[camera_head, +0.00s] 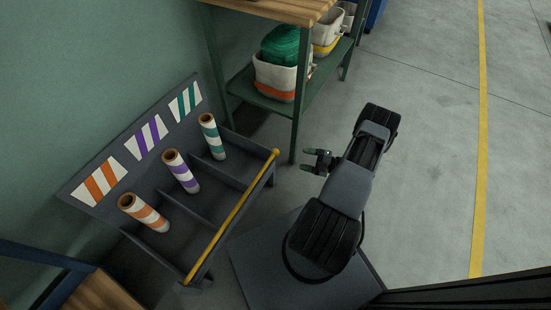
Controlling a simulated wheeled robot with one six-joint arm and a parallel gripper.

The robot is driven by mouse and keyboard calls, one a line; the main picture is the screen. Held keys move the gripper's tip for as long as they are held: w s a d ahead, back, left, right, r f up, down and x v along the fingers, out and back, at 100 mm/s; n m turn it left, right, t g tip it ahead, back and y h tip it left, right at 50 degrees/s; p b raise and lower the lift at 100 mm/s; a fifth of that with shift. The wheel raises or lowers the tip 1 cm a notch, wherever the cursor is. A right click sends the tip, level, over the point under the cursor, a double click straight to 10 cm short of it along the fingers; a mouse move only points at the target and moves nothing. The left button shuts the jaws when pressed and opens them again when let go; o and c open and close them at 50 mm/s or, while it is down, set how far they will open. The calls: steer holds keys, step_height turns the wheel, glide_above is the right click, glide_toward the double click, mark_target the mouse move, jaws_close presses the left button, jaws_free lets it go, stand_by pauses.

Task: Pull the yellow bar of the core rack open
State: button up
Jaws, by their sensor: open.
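The core rack (152,238) is a dark grey bin against the green wall at the left. Its yellow bar (232,217) runs along the rack's front top edge, slanting from lower left to upper right. Three striped rolls stand tilted in the rack's compartments: an orange one (144,212), a purple one (181,172) and a teal one (212,137). My gripper (308,160) is open and empty, to the right of the bar's upper end and apart from it. It points left, toward the rack.
A green shelf unit (297,113) with a wooden top (275,8) stands behind the rack, holding white bins. A wooden-topped piece with a blue edge (92,292) is at lower left. Grey floor with a yellow line (481,130) is clear at the right.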

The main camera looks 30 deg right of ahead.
mark_target(275, 152)
steer(key=shift+m+t, duration=0.3)
steer(key=shift+m, duration=0.3)
steer(key=b+x, duration=0.1)
steer(key=x, duration=0.3)
steer(key=f+x, duration=0.1)
steer(key=x, duration=0.3)
steer(key=b+x, duration=0.1)
steer(key=x, duration=0.4)
steer(key=shift+w+f+b, duration=0.1)
steer(key=shift+f+b, duration=0.25)
steer(key=shift+f, duration=0.05)
